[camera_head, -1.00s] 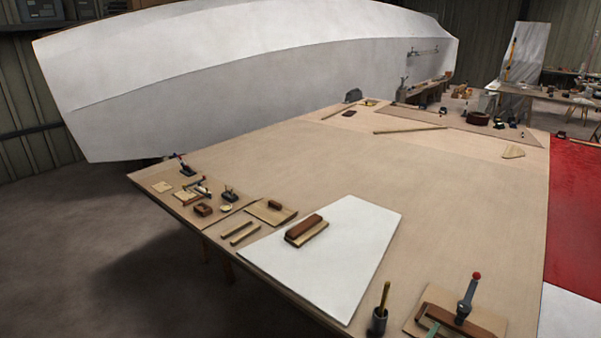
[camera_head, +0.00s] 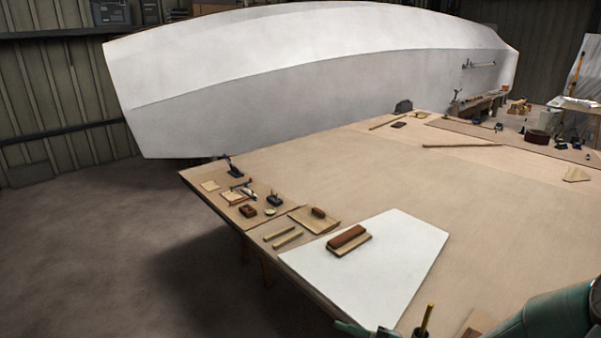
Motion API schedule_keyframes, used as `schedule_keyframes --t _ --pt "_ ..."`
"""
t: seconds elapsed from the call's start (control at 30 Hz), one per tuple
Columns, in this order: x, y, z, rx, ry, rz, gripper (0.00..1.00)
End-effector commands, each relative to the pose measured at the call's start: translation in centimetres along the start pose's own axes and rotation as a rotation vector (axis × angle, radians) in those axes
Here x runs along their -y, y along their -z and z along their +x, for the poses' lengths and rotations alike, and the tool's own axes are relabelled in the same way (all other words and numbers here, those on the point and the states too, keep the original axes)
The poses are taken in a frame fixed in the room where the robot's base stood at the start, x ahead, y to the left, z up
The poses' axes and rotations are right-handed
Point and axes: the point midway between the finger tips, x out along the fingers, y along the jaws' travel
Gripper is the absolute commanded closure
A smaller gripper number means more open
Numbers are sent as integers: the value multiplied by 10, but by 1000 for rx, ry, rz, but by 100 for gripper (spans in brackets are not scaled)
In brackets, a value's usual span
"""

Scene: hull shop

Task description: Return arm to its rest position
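A green link of my own arm (camera_head: 555,318) enters at the lower right of the head view, over the near part of the workbench (camera_head: 440,180). A second green and dark piece (camera_head: 360,329) shows at the bottom edge, by the bench's near edge. It seems to be part of my body, but I cannot tell which part. My gripper's fingers cannot be made out. No held object is visible.
A white panel (camera_head: 395,275) lies on the bench with a brown sanding block (camera_head: 346,238) on it. Small tools and wood pieces (camera_head: 248,210) line the left edge. A pencil in a cup (camera_head: 425,318) stands near the arm. A white hull (camera_head: 300,85) stands behind.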

Motion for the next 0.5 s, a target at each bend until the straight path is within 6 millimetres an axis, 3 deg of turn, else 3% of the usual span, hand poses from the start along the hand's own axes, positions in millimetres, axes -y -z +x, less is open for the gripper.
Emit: schedule_keyframes --t 0.13,0.3,0.5 --pt "-30 -29 9 25 -321 -98 50" --pt "-54 -52 -1 9 -656 -230 50" --pt "-61 -71 -25 -70 -997 -431 50"
